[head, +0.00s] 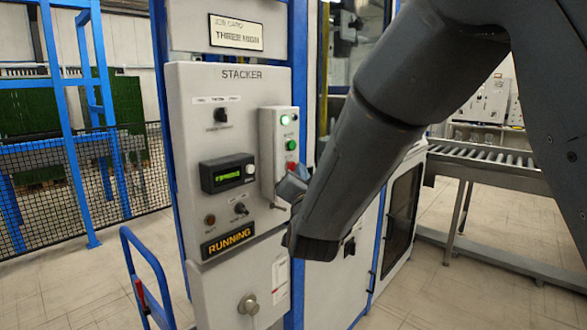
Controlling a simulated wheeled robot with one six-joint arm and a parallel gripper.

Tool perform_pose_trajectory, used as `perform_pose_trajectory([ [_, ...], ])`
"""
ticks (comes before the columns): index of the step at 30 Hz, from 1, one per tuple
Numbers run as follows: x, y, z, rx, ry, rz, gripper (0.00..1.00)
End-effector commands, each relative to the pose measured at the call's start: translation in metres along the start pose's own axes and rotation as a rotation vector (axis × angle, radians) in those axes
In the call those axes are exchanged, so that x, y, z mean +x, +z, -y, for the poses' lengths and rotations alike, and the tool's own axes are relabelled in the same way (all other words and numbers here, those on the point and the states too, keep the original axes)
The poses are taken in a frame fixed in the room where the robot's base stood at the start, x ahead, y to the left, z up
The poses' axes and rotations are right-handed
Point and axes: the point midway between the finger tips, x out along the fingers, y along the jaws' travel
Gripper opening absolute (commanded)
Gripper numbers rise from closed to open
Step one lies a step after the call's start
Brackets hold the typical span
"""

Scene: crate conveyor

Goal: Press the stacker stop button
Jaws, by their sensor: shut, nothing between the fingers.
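The stacker panel (240,95) is a light grey cabinet face labelled STACKER. A button box (267,150) on its right side carries a lit green lamp (285,120), a green button (291,145) and, below it, a red button (291,166), which looks like the stop button. My gripper (291,186) shows as a small dark grey shape just below the red button in the picture. It is shut with nothing seen in it. My wrist hides part of it, and I cannot tell whether it touches the box.
The panel also holds a green-lit display (227,174), a selector switch (221,115) and a lit RUNNING sign (228,242). A blue rail (150,270) stands at lower left. A roller conveyor (485,160) lies at right. A black mesh fence (80,185) is at left.

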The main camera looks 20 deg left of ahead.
Motion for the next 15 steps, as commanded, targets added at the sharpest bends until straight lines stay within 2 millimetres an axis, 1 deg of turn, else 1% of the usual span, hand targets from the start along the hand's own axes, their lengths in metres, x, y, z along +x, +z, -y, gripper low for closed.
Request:
perform_pose_trajectory([
  [15,0.0037,0.003,0.0026,0.0,0.0,0.001,0.0],
])
